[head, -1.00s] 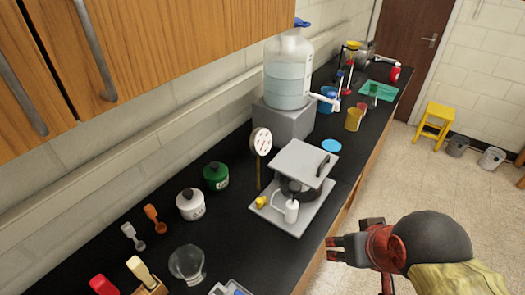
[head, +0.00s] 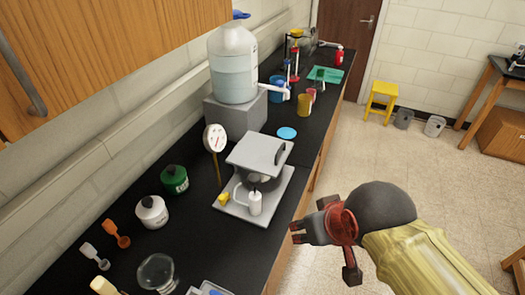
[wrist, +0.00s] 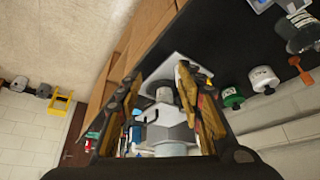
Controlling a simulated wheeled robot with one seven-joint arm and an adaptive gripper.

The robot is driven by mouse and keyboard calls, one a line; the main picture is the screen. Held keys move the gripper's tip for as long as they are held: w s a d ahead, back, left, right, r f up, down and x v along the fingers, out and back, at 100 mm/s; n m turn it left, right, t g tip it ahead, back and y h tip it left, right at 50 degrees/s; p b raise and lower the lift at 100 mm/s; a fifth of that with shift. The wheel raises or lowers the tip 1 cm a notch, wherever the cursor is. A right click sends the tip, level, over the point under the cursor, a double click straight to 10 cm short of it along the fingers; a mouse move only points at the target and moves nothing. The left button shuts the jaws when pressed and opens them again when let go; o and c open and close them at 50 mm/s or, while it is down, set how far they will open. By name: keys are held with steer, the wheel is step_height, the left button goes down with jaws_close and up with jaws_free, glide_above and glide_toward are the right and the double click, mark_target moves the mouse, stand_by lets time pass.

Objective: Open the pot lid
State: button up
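A dark pot (head: 263,178) stands on a grey tray (head: 230,207) on the black counter. A flat grey square lid (head: 257,151) with a dark handle (head: 280,153) sits over it and hides most of the pot. A small white jug-like part (head: 255,203) stands in front of the pot. My gripper (head: 297,232) is off the counter's front edge, right of and nearer than the pot, touching nothing. In the wrist view my gripper's fingers (wrist: 163,110) are spread apart, with the pot and lid (wrist: 170,132) visible in the distance between them.
A green jar (head: 174,179) and a white jar (head: 151,212) stand left of the tray. A round dial on a stem (head: 215,139) rises behind it. A large water jug (head: 233,70) stands on a grey block.

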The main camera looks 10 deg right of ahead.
steer(key=shift+d+r+p, duration=0.1)
steer(key=shift+r+p, duration=0.5)
steer(key=shift+p, duration=0.1)
steer(key=shift+c, duration=1.2)
steer(key=w+d+r+g+p, duration=0.25)
steer(key=w+p, duration=0.25)
steer(key=p, duration=0.4)
steer(key=m+g+y+p, duration=0.2)
steer(key=m+p, duration=0.6)
steer(key=p, duration=0.6)
glide_toward(281, 148)
steer(key=f, duration=0.2)
steer(key=a+f, duration=0.1)
steer(key=f, duration=0.4)
steer(key=shift+w+a+f+p, duration=0.2)
steer(key=shift+w+f+p, duration=0.1)
steer(key=shift+w+f, duration=0.1)
steer(key=c, duration=0.3)
